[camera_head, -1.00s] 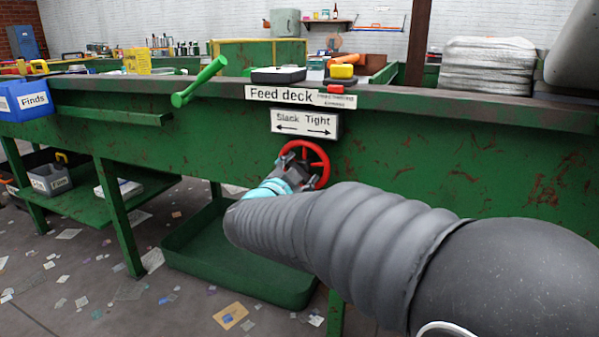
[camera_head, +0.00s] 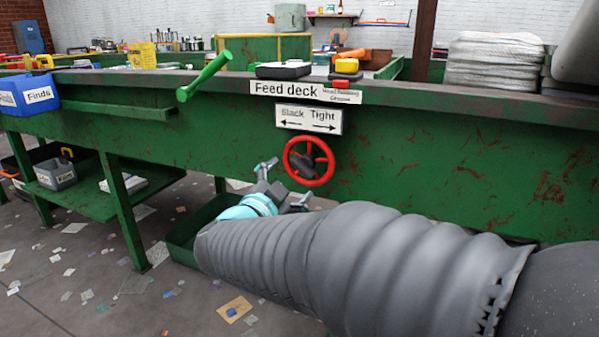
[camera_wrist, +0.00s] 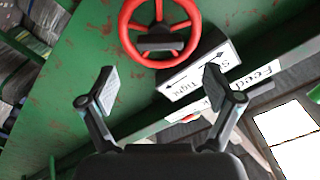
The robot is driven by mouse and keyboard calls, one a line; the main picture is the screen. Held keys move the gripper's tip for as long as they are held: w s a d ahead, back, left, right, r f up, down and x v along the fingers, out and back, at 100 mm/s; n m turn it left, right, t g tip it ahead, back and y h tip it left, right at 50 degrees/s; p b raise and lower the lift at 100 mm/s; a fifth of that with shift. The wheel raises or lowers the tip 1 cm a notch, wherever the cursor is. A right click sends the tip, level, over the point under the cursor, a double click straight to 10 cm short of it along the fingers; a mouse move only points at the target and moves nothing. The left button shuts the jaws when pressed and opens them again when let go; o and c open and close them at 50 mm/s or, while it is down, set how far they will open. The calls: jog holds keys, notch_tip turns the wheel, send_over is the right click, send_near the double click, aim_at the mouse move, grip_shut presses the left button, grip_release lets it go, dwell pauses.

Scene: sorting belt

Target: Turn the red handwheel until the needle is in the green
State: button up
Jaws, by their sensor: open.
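The red handwheel (camera_head: 308,161) is mounted on the green side of the feed deck, under a sign (camera_head: 308,119) reading Slack to the left and Tight to the right. My gripper (camera_head: 285,182) is open and empty, just below and left of the wheel and apart from it. No gauge needle or green zone can be made out in either view.
A green lever (camera_head: 204,76) sticks out left of the signs. A blue Finds bin (camera_head: 38,95) hangs at the far left. A green tray (camera_head: 185,236) lies under the deck behind my arm. The deck side right of the wheel is clear.

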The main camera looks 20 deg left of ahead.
jog(key=shift+s+a, duration=0.1)
jog(key=shift+s, duration=1.85)
